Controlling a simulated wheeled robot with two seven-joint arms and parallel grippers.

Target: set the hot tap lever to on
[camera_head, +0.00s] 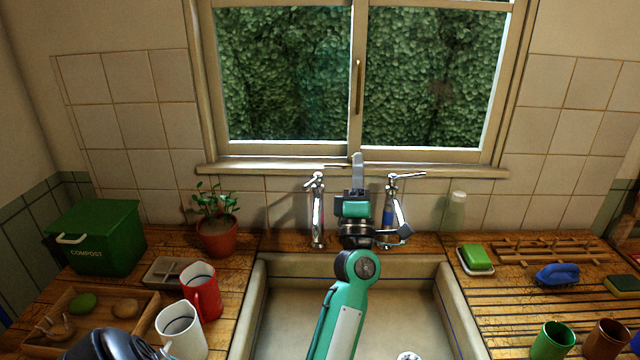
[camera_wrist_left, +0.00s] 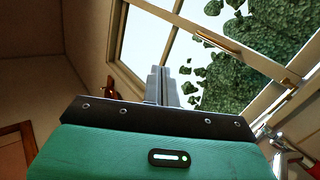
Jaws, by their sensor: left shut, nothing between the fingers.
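Two chrome taps stand behind the sink (camera_head: 300,305) in the head view. The left tap (camera_head: 317,215) has a small lever on top, seen nearly end-on. The right tap (camera_head: 399,210) has a blue band, and its lever (camera_head: 411,175) sticks out to the right. I cannot read a hot mark on the left tap in the head view. My left gripper (camera_head: 357,162) is between the taps, fingers together and empty, in front of the window sill. The shut fingers (camera_wrist_left: 168,85) also show in the left wrist view. A chrome tap with red (camera_wrist_left: 285,150) shows at its right edge. My right gripper is not in view.
A potted plant (camera_head: 217,232), a red mug (camera_head: 201,292), a white mug (camera_head: 181,332) and a green compost bin (camera_head: 95,238) are left of the sink. The window (camera_head: 358,120) is behind.

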